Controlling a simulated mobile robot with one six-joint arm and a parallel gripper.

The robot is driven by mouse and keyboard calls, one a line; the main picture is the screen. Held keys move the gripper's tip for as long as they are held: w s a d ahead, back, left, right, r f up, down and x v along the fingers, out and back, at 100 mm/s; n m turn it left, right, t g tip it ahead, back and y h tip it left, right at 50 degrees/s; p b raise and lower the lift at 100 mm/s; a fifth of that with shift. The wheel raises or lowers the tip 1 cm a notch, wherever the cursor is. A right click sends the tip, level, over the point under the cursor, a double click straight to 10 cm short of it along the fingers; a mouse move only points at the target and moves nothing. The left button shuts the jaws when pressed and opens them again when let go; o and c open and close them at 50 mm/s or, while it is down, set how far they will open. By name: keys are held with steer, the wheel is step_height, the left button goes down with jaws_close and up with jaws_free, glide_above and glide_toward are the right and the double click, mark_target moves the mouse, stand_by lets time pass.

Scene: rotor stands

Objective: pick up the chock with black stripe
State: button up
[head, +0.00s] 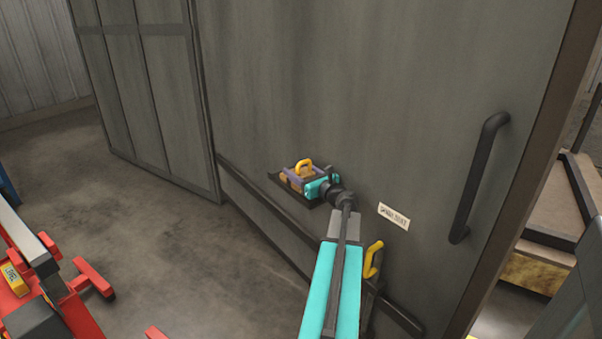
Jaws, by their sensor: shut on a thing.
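My gripper (297,180) is in front of the large grey door panel, at the end of my outstretched arm. It is shut on a small orange block with a yellow loop handle (304,163), which looks like a chock. The fingers and wrist hide part of the block, and I cannot make out a black stripe on it. A dark ledge or holder (280,178) shows right behind and below the block. I cannot tell whether the block touches it. A second yellow handle (374,259) shows lower right beside my arm, its body mostly hidden.
The grey panel (350,90) carries a white label (394,216) and a black bar handle (478,178). A red wheeled frame (60,285) stands at lower left. A wooden-topped cart (560,208) stands at right. The floor (190,250) between is clear.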

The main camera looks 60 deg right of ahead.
steer(key=shift+r, duration=0.8)
step_height(320, 180, up, 2)
steer(key=shift+p, duration=0.35)
steer(key=s+a+r+p, duration=0.1)
steer(key=s+a+p, duration=0.2)
steer(key=s+a, duration=0.3)
steer(key=a, duration=0.3)
steer(key=shift+s+a+r, duration=0.2)
steer(key=shift+a, duration=0.15)
steer(key=shift+p, duration=0.55)
steer(key=s+p, duration=0.1)
steer(key=p, duration=0.5)
steer(key=shift+a+y, duration=0.3)
steer(key=shift+a, duration=0.1)
steer(key=p, duration=0.3)
steer(key=a+p, duration=0.1)
steer(key=p, duration=0.2)
steer(key=shift+s+a+r, duration=0.15)
steer(key=shift+s+a, duration=0.1)
steer(key=shift+s, duration=0.1)
